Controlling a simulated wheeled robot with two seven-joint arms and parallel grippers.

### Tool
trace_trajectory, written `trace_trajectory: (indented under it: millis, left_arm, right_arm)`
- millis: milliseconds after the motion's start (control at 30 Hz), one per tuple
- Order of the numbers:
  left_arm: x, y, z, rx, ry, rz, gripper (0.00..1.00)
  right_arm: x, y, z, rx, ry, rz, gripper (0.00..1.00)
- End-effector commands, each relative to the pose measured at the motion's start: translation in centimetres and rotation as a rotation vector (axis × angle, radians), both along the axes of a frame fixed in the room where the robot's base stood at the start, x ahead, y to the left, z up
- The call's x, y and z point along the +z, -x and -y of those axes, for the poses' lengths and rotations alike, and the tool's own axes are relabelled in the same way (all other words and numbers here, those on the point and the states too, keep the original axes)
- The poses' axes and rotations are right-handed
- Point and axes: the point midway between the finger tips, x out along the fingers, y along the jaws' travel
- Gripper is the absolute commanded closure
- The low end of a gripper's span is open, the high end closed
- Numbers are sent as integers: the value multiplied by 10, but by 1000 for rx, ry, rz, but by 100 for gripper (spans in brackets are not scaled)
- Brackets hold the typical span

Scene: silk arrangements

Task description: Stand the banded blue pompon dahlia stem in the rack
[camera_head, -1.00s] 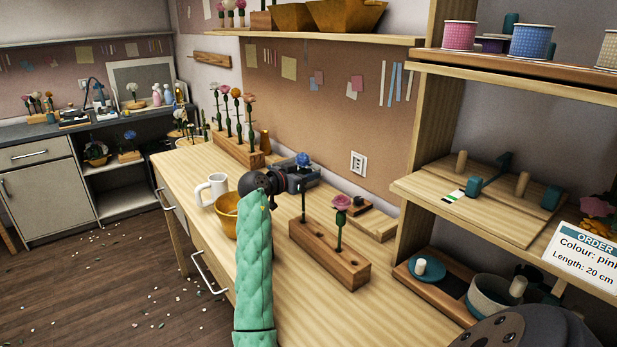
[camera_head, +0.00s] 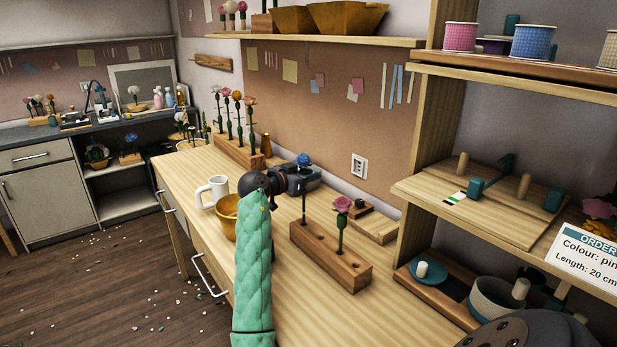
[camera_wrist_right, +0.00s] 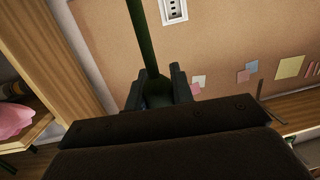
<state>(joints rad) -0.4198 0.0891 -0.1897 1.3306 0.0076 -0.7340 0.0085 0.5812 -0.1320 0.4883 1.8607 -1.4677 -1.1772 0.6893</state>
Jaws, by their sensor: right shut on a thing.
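The blue pompon dahlia (camera_head: 303,160) stands upright in my right gripper (camera_head: 303,178), its head just above the jaws. Its dark stem (camera_head: 304,208) runs down to the far left end of the wooden rack (camera_head: 332,266); I cannot tell whether its tip is inside a hole. No band can be made out. In the right wrist view the dark green stem (camera_wrist_right: 143,38) runs between the closed fingers (camera_wrist_right: 157,92). A pink flower (camera_head: 342,204) stands in the rack nearer its right end, with bare holes beside it. My left gripper is not in view.
A white mug (camera_head: 213,190) and a wooden bowl (camera_head: 228,212) stand left of my arm. Another flower rack (camera_head: 235,150) is behind them. A small wooden stand (camera_head: 375,228) lies behind the rack, and shelves (camera_head: 490,215) rise at right. The bench front is clear.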

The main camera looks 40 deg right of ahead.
Motion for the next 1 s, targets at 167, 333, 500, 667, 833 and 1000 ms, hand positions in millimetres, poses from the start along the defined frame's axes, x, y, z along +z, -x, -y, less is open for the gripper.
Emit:
trace_trajectory:
  millis: [167,333,500,667,833,1000]
  left_arm:
    - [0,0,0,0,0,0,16]
    - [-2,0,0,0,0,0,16]
    - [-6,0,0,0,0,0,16]
    - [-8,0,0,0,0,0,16]
    - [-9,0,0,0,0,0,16]
    - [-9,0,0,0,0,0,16]
  right_arm:
    - [0,0,0,0,0,0,100]
    - [-1,0,0,0,0,0,100]
    - [-1,0,0,0,0,0,100]
    - [-1,0,1,0,0,1,100]
    - [0,0,1,0,0,1,100]
    - [0,0,1,0,0,1,100]
